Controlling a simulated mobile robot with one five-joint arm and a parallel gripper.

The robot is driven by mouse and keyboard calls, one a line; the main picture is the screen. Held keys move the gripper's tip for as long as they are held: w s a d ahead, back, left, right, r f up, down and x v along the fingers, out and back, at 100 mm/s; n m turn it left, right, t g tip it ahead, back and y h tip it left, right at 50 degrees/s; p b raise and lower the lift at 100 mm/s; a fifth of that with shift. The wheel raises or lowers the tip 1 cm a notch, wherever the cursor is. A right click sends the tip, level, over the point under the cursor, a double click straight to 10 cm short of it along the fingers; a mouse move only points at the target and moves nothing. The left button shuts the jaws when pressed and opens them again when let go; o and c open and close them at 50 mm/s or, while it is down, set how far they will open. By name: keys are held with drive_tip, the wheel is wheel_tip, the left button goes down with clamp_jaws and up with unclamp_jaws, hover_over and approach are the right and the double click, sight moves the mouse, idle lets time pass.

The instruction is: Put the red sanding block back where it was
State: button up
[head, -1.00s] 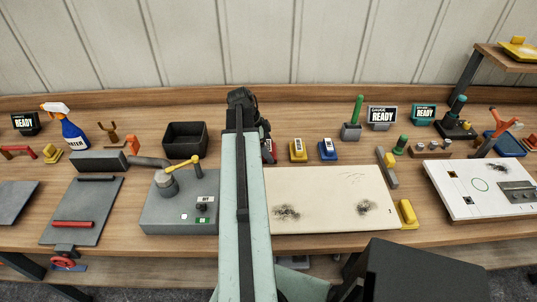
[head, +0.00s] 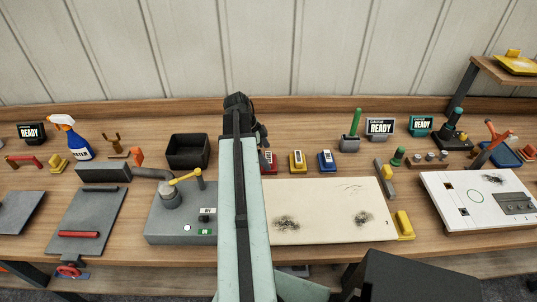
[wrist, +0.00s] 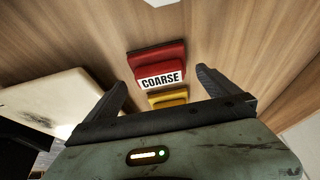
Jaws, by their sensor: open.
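The red sanding block (wrist: 157,57) has a white label reading COARSE and rests on the wooden bench. In the wrist view it lies ahead of my gripper (wrist: 160,82), between the lines of the two fingers. The fingers are apart with nothing held between them. In the head view the red block (head: 269,160) is partly hidden behind my arm, left of the yellow block (head: 297,161) and the blue block (head: 326,160). My fingertips are mostly hidden there.
A cream panel (head: 320,205) with dark smudges lies in front of the blocks. A black bin (head: 187,151) and a grey machine with a yellow lever (head: 181,222) stand to the left. A grey holder with a green handle (head: 350,143) stands to the right.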

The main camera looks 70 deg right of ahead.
drive_tip(key=p+v, duration=0.6)
drive_tip(key=v, duration=0.2)
drive_tip(key=shift+r, duration=0.2)
drive_tip(key=w+a+n+t, duration=0.1)
drive_tip(key=w+a+n, duration=0.4)
drive_tip(key=w+a, duration=0.3)
drive_tip(key=w+a+f+n+t, duration=0.1)
drive_tip(key=w+a+n, duration=0.5)
drive_tip(key=w+a, duration=0.3)
drive_tip(key=w+a+n+t, duration=0.1)
drive_tip(key=w+a+n, duration=0.4)
drive_tip(key=w+a, duration=0.3)
drive_tip(key=shift+w+a+f+n, duration=0.1)
drive_tip(key=shift+w+a+n, duration=0.1)
drive_tip(key=shift+a, duration=0.25)
drive_tip(key=shift+w+a+f+n, duration=0.1)
drive_tip(key=shift+w+a+n, duration=0.1)
drive_tip(key=shift+a, duration=0.2)
drive_tip(key=w+a+n, duration=0.2)
drive_tip(key=a+n, duration=0.5)
drive_tip(key=a, duration=0.8)
drive_tip(key=w+a+n+t+y, duration=0.1)
drive_tip(key=w+a+n, duration=0.2)
drive_tip(key=a+n, duration=0.5)
drive_tip(key=a, duration=0.6)
drive_tip(key=shift+a+f+y, duration=0.2)
drive_tip(key=shift+a+y, duration=0.1)
drive_tip(key=shift+a, duration=0.05)
